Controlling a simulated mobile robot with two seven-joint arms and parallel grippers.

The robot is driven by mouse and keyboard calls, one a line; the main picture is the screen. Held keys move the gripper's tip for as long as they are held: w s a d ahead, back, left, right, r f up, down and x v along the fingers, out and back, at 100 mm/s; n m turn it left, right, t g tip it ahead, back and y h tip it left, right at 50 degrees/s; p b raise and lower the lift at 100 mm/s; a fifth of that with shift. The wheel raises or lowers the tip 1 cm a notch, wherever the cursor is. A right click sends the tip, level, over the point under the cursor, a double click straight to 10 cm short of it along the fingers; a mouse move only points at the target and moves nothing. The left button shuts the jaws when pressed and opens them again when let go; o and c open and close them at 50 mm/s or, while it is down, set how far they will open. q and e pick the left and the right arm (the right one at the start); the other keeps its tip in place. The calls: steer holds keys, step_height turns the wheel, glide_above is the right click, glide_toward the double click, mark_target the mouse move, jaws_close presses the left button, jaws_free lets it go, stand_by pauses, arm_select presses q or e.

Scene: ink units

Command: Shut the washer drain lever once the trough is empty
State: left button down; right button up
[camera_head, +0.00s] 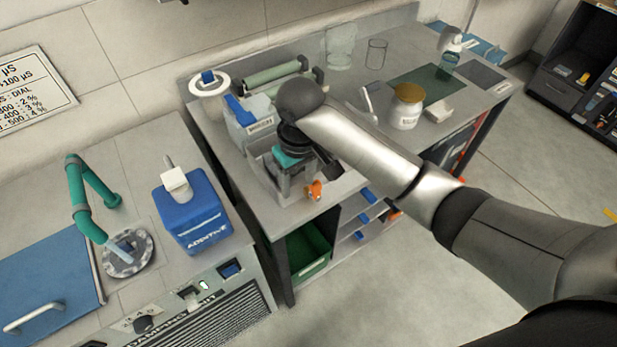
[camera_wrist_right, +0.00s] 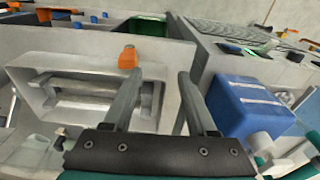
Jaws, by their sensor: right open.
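The washer trough (camera_head: 258,165) is a pale grey box at the front of the middle bench. Its inside (camera_wrist_right: 92,112) shows in the wrist view with bar-like rollers; I cannot tell whether any liquid is in it. The drain lever (camera_head: 314,190) is small and orange, on the trough's front side; it also shows in the wrist view (camera_wrist_right: 128,57), just beyond the left finger's tip. My right gripper (camera_head: 300,182) is open and points down over the trough, close to the lever. Its two fingers (camera_wrist_right: 158,76) are apart with nothing between them. My left gripper is out of view.
A blue additive container (camera_head: 192,212) stands on the left counter beside a teal tap (camera_head: 80,190). A green crate (camera_head: 308,250) sits below the bench.

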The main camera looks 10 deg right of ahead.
mark_target(315, 189)
step_height(315, 189, up, 6)
steer(key=w+d+h, duration=0.2)
steer(key=w+d, duration=0.1)
steer(key=shift+g, duration=0.3)
steer(key=f, duration=0.5)
steer(key=d+f+b, duration=0.1)
steer(key=f, duration=0.4)
steer(key=f+b, duration=0.1)
steer(key=f, duration=0.4)
steer(key=shift+w+d, duration=0.1)
steer(key=shift+d, duration=0.2)
jaws_close()
